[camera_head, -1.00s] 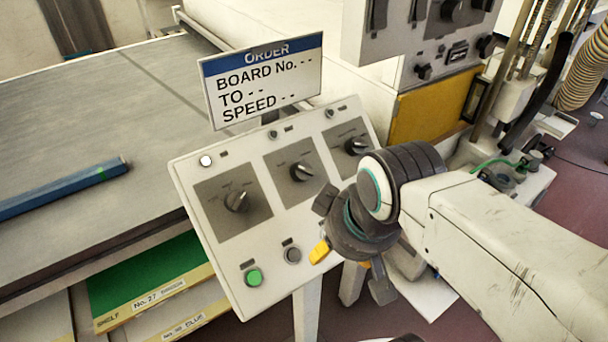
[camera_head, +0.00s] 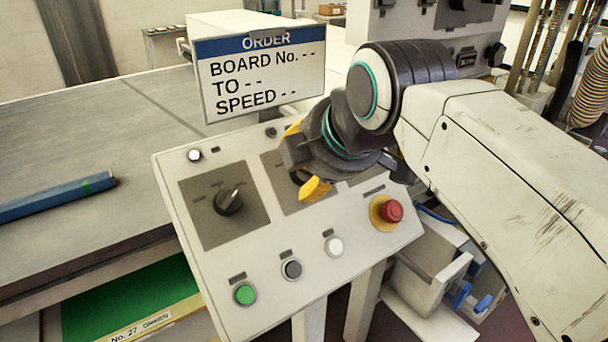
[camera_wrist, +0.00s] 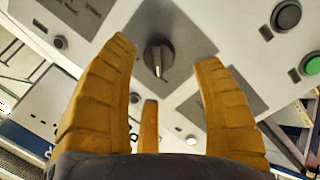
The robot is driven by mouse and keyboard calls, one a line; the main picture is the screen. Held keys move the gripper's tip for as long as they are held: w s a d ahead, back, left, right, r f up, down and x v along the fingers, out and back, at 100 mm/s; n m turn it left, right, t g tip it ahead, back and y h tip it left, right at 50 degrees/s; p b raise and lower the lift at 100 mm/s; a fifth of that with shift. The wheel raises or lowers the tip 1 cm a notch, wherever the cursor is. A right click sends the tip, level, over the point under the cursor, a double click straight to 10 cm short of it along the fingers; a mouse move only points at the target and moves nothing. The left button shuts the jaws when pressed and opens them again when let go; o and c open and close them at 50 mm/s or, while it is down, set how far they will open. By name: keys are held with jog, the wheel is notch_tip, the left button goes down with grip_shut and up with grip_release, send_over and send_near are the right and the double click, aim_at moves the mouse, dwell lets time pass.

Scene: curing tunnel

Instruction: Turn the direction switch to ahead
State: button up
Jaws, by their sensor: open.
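The sloped control panel (camera_head: 215,265) carries rotary switches; their lettering is too small to read, so I cannot tell which is the direction switch. The left switch (camera_head: 229,201) has its pointer toward the upper right. My gripper (camera_head: 304,160) is over the middle switch plate (camera_head: 282,190) and hides most of it and the right switch. In the wrist view the middle switch's dark knob (camera_wrist: 158,55) lies between the spread yellow fingers of my gripper (camera_wrist: 165,52), with no contact visible. Its pale pointer mark faces down in that view.
The order sign (camera_head: 262,75) stands behind the panel. A green button (camera_head: 244,294), a grey button (camera_head: 291,269), a white button (camera_head: 334,247) and a red emergency button (camera_head: 391,211) line the front edge. A blue bar (camera_head: 55,197) lies on the table at left.

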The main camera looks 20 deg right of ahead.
aim_at(303, 170)
jog(key=shift+b+x, duration=0.3)
jog(key=shift+x, duration=1.95)
jog(key=c, duration=1.2)
jog(key=shift+m, duration=0.8)
jog(key=o, duration=1.2)
jog(key=shift+a, duration=0.1)
jog(key=v, duration=1.2)
